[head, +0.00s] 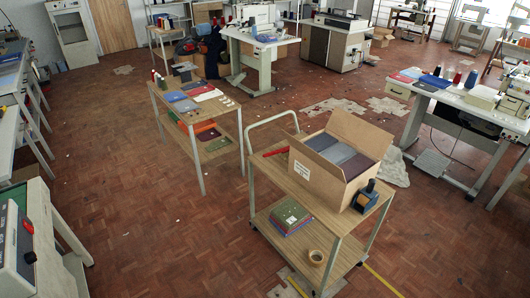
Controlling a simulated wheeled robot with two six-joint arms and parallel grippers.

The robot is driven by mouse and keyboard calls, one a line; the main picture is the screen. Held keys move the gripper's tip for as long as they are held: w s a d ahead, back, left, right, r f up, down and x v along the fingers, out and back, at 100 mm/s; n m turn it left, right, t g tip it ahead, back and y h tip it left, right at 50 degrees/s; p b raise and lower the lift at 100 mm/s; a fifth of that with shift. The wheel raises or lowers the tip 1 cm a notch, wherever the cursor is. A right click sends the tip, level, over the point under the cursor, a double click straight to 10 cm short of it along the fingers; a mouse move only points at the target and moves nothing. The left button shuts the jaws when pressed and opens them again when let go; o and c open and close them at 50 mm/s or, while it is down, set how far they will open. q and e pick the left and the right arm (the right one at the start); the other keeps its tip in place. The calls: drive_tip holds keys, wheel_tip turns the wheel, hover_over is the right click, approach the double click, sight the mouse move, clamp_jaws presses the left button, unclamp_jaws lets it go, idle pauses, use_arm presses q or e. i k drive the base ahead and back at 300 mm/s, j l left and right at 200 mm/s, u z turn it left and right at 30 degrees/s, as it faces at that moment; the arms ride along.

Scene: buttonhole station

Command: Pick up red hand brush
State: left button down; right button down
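A long, thin red object (276,152) lies on the left part of the cart's wooden top, beside the cardboard box. It looks like the red hand brush, but it is too small to make out bristles. The cart (268,172) stands near the middle of the head view, with a pale push handle (271,119) at its far left end. Neither of my grippers is in view.
An open cardboard box (320,181) of folded cloth fills most of the cart top, with a dark blue device (366,197) at its right corner. A wooden table (160,96) stands behind left. The floor (140,220) at front left is mostly clear.

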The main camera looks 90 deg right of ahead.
sight(286, 149)
drive_tip(key=z, duration=3.2)
drive_tip(key=i+j+z, duration=0.1)
drive_tip(key=z, duration=0.25)
drive_tip(key=i+j+z, duration=0.1)
drive_tip(key=z, duration=0.3)
drive_tip(key=i+j+z, duration=0.15)
drive_tip(key=j, duration=0.25)
drive_tip(key=i+j+z, duration=0.15)
drive_tip(key=j, duration=0.25)
drive_tip(key=j+z, duration=0.1)
drive_tip(key=j, duration=0.35)
drive_tip(key=i+j+z, duration=0.15)
drive_tip(key=j, duration=0.25)
drive_tip(key=i+j, duration=0.15)
drive_tip(key=j, duration=0.75)
drive_tip(key=i+j+z, duration=0.1)
drive_tip(key=j, duration=0.8)
drive_tip(key=i+j, duration=0.15)
drive_tip(key=j, duration=0.7)
drive_tip(key=i+j+z, duration=0.1)
drive_tip(key=j, duration=0.8)
